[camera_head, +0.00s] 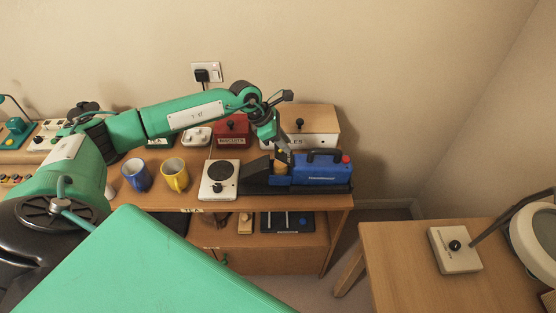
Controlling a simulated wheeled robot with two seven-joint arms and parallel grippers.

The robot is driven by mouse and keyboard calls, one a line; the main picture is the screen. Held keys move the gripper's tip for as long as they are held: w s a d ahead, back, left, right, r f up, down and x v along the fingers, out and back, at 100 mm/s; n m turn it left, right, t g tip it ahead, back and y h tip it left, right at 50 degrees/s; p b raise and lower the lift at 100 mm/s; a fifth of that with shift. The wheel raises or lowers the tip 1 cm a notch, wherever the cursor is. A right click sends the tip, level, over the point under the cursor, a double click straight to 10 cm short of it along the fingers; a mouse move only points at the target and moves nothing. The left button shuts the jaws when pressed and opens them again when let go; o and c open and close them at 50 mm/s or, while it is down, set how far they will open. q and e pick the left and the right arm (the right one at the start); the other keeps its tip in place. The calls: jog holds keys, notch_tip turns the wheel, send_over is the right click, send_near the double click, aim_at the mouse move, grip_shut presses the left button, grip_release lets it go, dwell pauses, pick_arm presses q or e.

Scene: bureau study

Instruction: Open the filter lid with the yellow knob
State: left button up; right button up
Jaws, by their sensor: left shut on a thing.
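A blue machine (322,171) with a dark handle on top and a red button at its right end stands on a black base (310,189) at the right end of the wooden desk. A small yellow knob (281,168) shows at the machine's left end. A dark slanted part (257,171) sits just left of it; I cannot tell whether this is the filter lid. My left gripper (282,153) reaches down from above and is shut at the yellow knob, its fingers partly hiding it. The lid's edge and angle are too small to make out. My right gripper is out of view.
A white hotplate-like unit (219,180) stands left of the machine, then a yellow mug (174,175) and a blue mug (137,175). A red box (232,130) and a white-fronted wooden box (310,128) stand behind. A separate table (400,270) is at right.

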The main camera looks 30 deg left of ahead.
pick_arm(q)
jog(key=shift+w+d+r, duration=0.3)
jog(key=shift+d, duration=0.25)
jog(key=shift+w+d+r+b, duration=0.1)
jog(key=shift+w+d+b, duration=0.15)
jog(key=shift+d+b, duration=0.05)
jog(key=shift+w+d, duration=0.1)
jog(key=shift+d, duration=0.05)
grip_shut()
jog(key=o, duration=1)
grip_release()
jog(key=shift+c, duration=0.2)
jog(key=s+a+r+p, duration=0.1)
jog(key=s+a+r, duration=0.2)
jog(key=a+r, duration=0.1)
jog(key=shift+a+r, duration=0.25)
jog(key=shift+r, duration=0.25)
